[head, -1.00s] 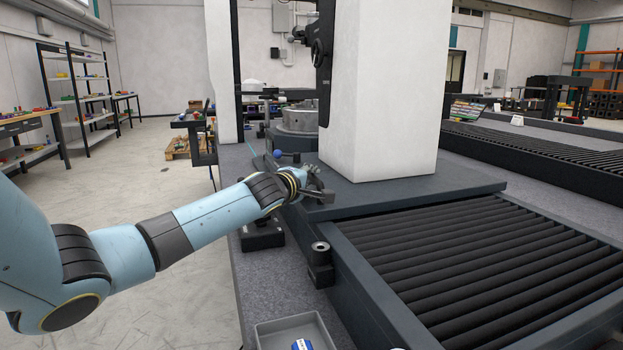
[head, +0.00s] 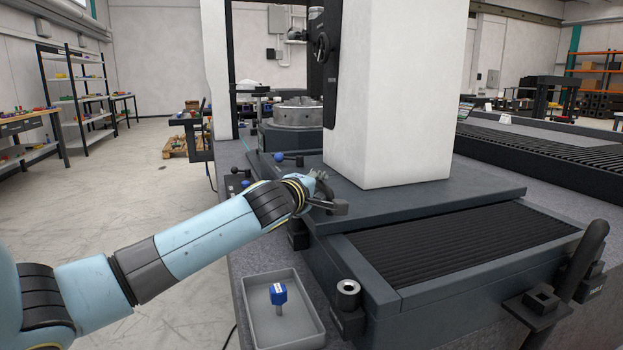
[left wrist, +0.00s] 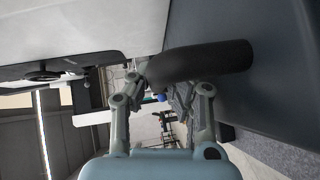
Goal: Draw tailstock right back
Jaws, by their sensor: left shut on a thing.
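The tailstock, a white column (head: 392,95) on a dark grey carriage (head: 430,203), stands on the dark machine bed right of my left arm. My left gripper (head: 325,198) is at the carriage's near left corner. In the left wrist view, my left gripper (left wrist: 166,84) is shut on a black handle (left wrist: 210,62), which lies across the fingertips. Black bellows (head: 460,242) lie closely folded between the carriage and the bed's near end. My right gripper is not in view.
A grey tray (head: 258,328) with a blue-headed tool (head: 278,293) sits on the granite at the near left. A black stop block with a metal ring (head: 347,288) stands at the bed's near corner. A black lever (head: 588,255) rises at the right. Floor at left is clear.

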